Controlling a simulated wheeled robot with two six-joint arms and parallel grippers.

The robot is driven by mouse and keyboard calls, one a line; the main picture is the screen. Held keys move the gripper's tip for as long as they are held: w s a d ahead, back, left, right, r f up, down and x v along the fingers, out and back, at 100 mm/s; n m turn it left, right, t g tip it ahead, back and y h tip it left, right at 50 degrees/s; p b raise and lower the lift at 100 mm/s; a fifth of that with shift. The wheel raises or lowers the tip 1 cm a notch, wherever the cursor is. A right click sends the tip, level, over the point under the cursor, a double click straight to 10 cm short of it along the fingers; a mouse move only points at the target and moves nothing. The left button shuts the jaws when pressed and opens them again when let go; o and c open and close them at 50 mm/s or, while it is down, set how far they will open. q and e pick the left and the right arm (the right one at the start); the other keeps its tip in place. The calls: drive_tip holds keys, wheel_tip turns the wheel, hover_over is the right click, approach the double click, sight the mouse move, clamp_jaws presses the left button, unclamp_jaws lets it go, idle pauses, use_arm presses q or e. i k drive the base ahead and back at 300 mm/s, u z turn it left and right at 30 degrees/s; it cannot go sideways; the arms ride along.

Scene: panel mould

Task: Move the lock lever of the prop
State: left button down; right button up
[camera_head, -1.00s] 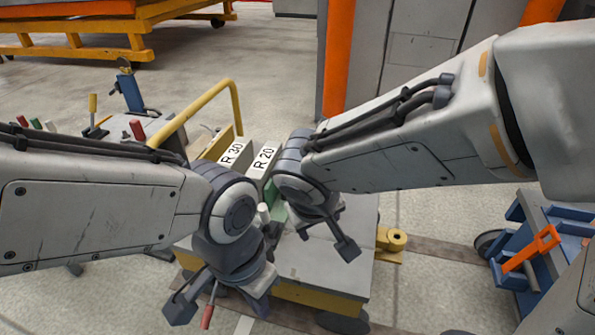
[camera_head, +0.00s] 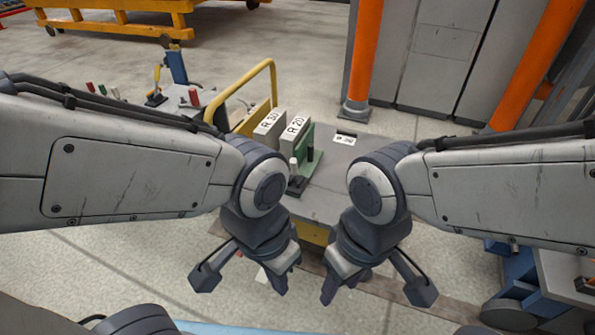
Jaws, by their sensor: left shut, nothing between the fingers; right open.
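My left gripper (camera_head: 280,282) points down in front of the yellow cart, with its fingers close together and nothing visible between them. My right gripper (camera_head: 332,288) points down just to its right, apart from it; its finger gap is hard to see from above. I cannot clearly identify the prop or its lock lever in this view. A small lever with a pale tip (camera_head: 294,166) stands beside a green block (camera_head: 308,166) on the cart top, behind both grippers. Neither gripper touches it.
The cart's grey top (camera_head: 345,165) carries grey blocks marked R 30 (camera_head: 267,128) and R 20 (camera_head: 291,132). A yellow rail (camera_head: 240,83) rises at its left. A blue post (camera_head: 177,66) and red-handled items (camera_head: 193,97) stand behind left. Blue equipment (camera_head: 505,262) stands at right.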

sight(293, 162)
drive_tip(key=u, duration=0.3)
drive_tip(key=i, duration=1.05)
drive_tip(key=z, duration=0.3)
